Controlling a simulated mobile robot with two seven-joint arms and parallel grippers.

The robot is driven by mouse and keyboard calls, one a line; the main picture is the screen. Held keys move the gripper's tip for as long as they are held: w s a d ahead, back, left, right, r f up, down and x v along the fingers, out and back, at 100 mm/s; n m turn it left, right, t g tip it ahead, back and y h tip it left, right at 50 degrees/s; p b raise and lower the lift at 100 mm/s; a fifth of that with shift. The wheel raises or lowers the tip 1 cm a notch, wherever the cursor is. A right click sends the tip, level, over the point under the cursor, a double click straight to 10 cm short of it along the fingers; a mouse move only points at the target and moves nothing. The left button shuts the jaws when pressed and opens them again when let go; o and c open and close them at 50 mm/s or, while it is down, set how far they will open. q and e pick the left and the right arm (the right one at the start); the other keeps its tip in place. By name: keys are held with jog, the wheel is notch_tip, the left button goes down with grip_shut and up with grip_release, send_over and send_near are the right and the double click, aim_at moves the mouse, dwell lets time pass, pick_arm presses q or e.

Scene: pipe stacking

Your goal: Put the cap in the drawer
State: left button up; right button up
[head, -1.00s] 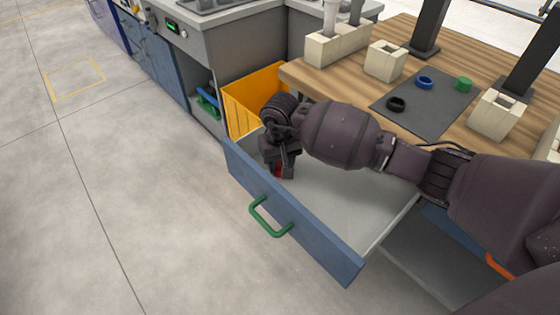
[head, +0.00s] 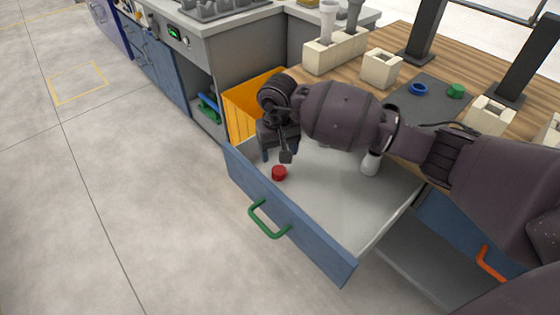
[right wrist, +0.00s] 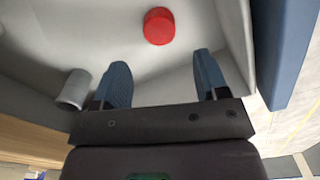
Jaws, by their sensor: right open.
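The red cap (head: 279,173) lies on the floor of the open drawer (head: 335,200), close to its blue front panel. It also shows in the right wrist view (right wrist: 159,26), beyond the fingertips and apart from them. My right gripper (head: 276,155) is inside the drawer area, just above and behind the cap. In the right wrist view the right gripper's (right wrist: 162,72) two blue fingers are wide apart with nothing between them. My left gripper is not in view.
A light grey pipe piece (head: 370,163) is in the drawer, also in the right wrist view (right wrist: 74,89). An orange bin (head: 245,106) stands behind the drawer. The wooden table holds cream blocks (head: 381,68), a blue ring (head: 419,89) and a green cap (head: 456,91). Floor at left is clear.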

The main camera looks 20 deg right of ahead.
aim_at(278, 168)
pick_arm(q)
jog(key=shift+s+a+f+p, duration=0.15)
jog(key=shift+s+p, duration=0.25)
pick_arm(e)
notch_tip(278, 168, up, 6)
jog(key=shift+f, duration=0.15)
